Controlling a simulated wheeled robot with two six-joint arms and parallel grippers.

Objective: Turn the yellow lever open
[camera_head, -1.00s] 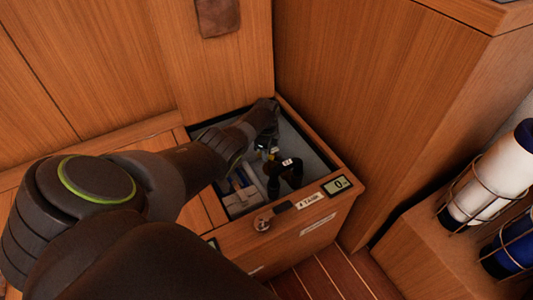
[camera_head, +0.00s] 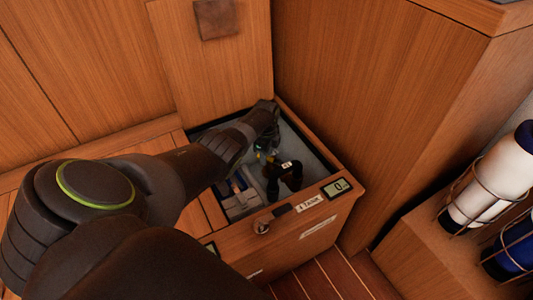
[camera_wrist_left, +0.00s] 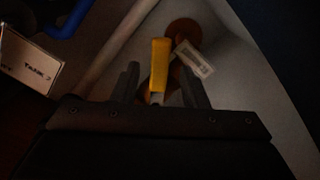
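The yellow lever (camera_wrist_left: 159,66) shows in the left wrist view, standing upright in the picture between the two dark fingers of my left gripper (camera_wrist_left: 161,84). A gap shows on each side of the lever, so the fingers are open around it and do not visibly press on it. A round brown fitting (camera_wrist_left: 184,34) with a white tag (camera_wrist_left: 194,59) lies behind it. In the head view my left gripper (camera_head: 268,142) reaches down into the open wooden compartment (camera_head: 328,163), and the lever is mostly hidden there. My right gripper is not in view.
Black pipework (camera_head: 284,178) with a small white label stands in the compartment. A display reading 0 (camera_head: 336,187) sits on its front rim. The wooden wall (camera_head: 370,90) rises close behind. White (camera_head: 492,178) and blue (camera_head: 515,245) cylinders stand in wire racks at right.

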